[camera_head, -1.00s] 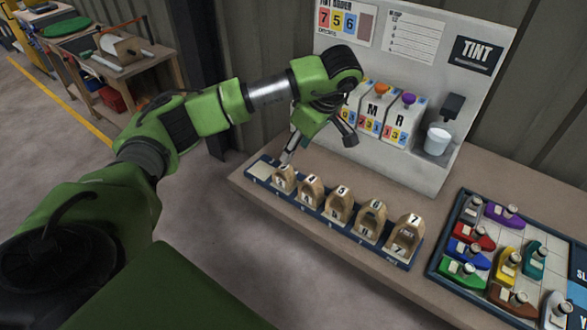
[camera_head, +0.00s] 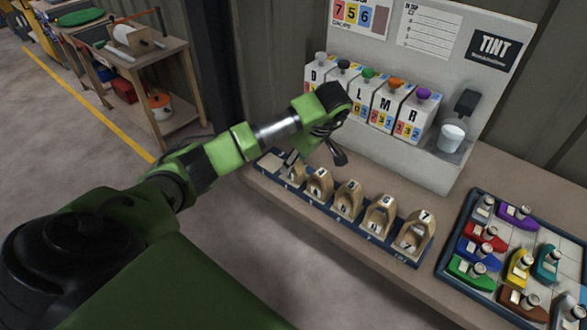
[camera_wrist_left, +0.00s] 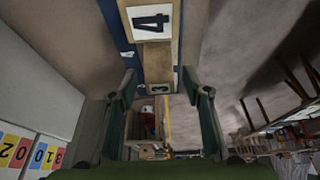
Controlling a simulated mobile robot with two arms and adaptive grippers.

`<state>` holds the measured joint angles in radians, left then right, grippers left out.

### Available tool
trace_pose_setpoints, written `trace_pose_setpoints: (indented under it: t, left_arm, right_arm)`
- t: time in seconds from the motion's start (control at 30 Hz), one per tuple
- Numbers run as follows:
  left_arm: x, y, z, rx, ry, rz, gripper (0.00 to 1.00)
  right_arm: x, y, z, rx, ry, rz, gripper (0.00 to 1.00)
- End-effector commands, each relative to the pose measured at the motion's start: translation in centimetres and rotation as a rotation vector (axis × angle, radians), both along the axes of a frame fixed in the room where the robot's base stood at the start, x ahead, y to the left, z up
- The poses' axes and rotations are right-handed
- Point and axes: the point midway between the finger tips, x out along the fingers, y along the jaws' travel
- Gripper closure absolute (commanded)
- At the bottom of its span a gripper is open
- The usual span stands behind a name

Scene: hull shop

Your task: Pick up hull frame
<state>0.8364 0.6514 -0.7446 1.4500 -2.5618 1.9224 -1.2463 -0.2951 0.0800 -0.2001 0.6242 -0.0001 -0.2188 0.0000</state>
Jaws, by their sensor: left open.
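Several wooden arch-shaped hull frames stand upright in a row on a dark blue rack (camera_head: 372,240) along the bench's front edge. The nearest ones to my gripper are the hull frame marked 4 (camera_head: 319,187) and, at the left end, a frame partly behind my gripper's finger (camera_head: 294,178). My left gripper (camera_head: 313,161) is over this left end, open and empty. In the left wrist view its two fingers (camera_wrist_left: 166,90) are apart. The label 4 (camera_wrist_left: 150,20) shows large at the top, and a smaller label 3 lies between the fingertips. Whether either finger touches a frame is unclear. My right gripper is not in view.
A tint dispenser (camera_head: 400,105) with several coloured knobs and a white cup (camera_head: 452,137) stands behind the rack. A tray (camera_head: 447,250) of coloured boat hulls lies to the right. A wooden workbench (camera_head: 150,60) stands at the back left. Floor is clear before the bench.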

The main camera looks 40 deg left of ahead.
Motion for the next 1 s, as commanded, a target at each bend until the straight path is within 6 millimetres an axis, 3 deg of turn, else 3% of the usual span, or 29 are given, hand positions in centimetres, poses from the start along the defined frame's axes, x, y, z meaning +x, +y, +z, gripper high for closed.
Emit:
trace_pose_setpoints:
  t: [0.13,0.4,0.57,1.0]
  left_arm:
    - [0.0,0.6,-1.5,-0.002,0.0,0.0,0.56]
    - [0.1,0.8,-1.8,0.0,-0.002,-0.001,0.56]
    - [0.1,0.8,-1.8,0.0,-0.002,-0.001,0.97]
    - [0.1,0.8,-1.4,0.0,-0.004,-0.002,0.99]
  right_arm:
    - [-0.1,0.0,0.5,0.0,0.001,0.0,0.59]
    - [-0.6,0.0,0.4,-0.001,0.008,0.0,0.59]
    - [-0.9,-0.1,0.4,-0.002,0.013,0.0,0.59]
    - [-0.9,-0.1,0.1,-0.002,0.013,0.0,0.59]
